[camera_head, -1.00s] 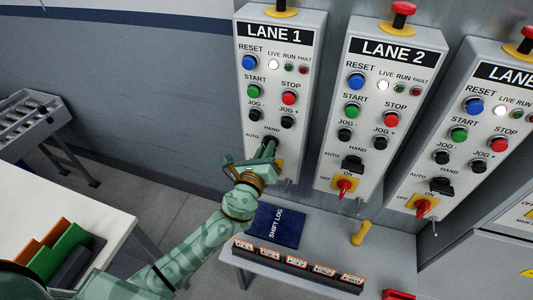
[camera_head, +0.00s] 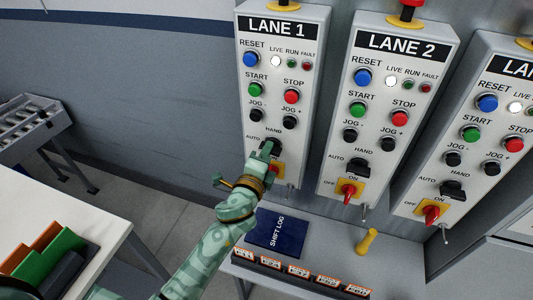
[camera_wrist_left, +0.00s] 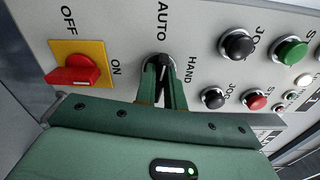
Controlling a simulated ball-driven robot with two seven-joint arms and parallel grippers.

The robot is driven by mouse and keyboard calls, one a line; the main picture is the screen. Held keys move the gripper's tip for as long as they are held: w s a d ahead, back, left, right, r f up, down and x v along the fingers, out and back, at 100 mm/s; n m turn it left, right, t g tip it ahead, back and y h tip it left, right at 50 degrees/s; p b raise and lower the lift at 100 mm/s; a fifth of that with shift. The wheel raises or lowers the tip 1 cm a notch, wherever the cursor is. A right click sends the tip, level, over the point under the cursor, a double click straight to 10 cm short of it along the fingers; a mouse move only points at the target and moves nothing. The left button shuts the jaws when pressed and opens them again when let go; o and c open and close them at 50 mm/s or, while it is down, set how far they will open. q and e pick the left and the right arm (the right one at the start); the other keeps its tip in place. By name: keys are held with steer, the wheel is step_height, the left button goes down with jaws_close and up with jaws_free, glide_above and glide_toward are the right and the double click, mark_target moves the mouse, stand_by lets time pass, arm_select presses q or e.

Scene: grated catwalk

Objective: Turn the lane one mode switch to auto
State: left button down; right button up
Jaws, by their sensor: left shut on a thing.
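The lane one panel (camera_head: 279,76) is the left one of the three. Its black mode switch (camera_wrist_left: 159,60) sits between the labels AUTO and HAND in the left wrist view. My left gripper (camera_head: 266,149) is at this switch in the head view, and its two fingers (camera_wrist_left: 161,82) are shut on the knob. The fingers cover most of the knob. A pale mark on it seems to lie toward AUTO, but I cannot be sure of its setting. My right gripper is not in view.
Just below the mode switch is the red OFF/ON switch (camera_wrist_left: 73,75) on its yellow plate. JOG buttons (camera_wrist_left: 238,45) are close by. The lane two panel (camera_head: 386,100) stands to the right. A blue shift log (camera_head: 275,232) and yellow handle (camera_head: 367,241) lie on the shelf below.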

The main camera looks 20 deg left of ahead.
arm_select(q)
steer(key=shift+n, duration=1)
steer(key=c, duration=1.5)
jaws_free()
steer(key=shift+s+f, duration=0.1)
steer(key=s, duration=0.5)
steer(key=s+b, duration=0.1)
steer(key=s, duration=0.4)
steer(key=s+b, duration=0.1)
steer(key=s, duration=0.5)
steer(key=shift+a, duration=0.3)
